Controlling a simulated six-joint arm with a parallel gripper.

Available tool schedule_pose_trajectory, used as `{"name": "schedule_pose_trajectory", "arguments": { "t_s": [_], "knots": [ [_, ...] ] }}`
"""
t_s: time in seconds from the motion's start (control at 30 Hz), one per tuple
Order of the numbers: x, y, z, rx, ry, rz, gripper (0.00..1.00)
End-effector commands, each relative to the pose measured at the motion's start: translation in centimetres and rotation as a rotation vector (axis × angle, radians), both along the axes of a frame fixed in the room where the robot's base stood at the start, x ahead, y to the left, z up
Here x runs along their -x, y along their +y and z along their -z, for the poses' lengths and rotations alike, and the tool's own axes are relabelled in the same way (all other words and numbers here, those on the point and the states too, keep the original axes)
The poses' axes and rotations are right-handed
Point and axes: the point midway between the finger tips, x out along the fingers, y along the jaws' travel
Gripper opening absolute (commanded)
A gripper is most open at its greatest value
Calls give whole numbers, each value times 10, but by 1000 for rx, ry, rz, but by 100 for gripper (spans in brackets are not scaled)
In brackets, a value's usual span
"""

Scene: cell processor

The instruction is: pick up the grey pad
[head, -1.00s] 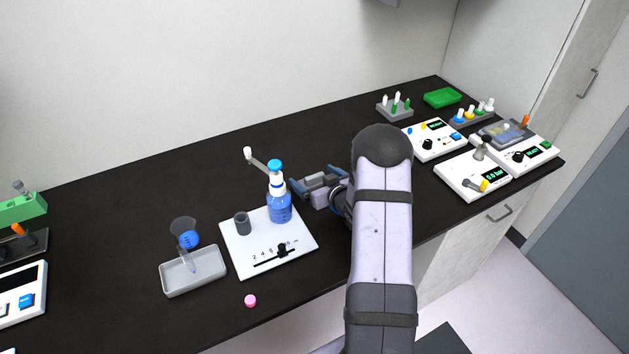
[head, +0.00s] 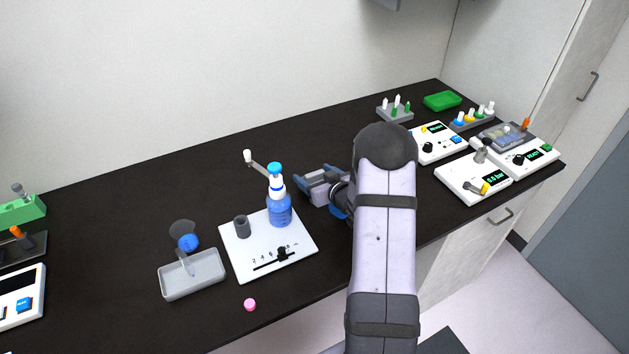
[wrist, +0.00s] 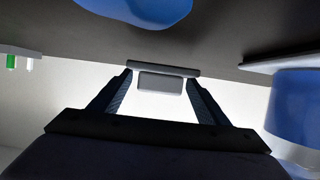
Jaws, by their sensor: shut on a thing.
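The grey pad (wrist: 161,81) shows in the wrist view as a pale grey block with a wider bar along one edge. My gripper (wrist: 160,84) has one finger on each side of it and is shut on it. In the head view my gripper (head: 306,186) is low over the black bench, just right of the blue bottle and apart from it. I cannot make out the pad clearly in the head view; the gripper and arm hide part of that area.
A blue bottle with a pump (head: 280,209) and a dark grey cup (head: 242,226) stand on a white plate (head: 299,247) left of my gripper. A grey tray (head: 205,285) lies farther left. White instruments (head: 470,190) stand right. The bench behind my gripper is clear.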

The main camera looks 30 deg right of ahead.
Motion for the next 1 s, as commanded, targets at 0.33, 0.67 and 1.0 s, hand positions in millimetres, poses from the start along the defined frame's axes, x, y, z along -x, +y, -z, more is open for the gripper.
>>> {"name": "schedule_pose_trajectory", "arguments": {
  "t_s": [0.33, 0.67, 1.0],
  "knots": [
    [0, 0, -50, 3, -4, 0, 48],
    [0, 0, -76, 0, -1, 0, 48],
    [0, 0, -77, 0, 0, 0, 62]
  ]
}}
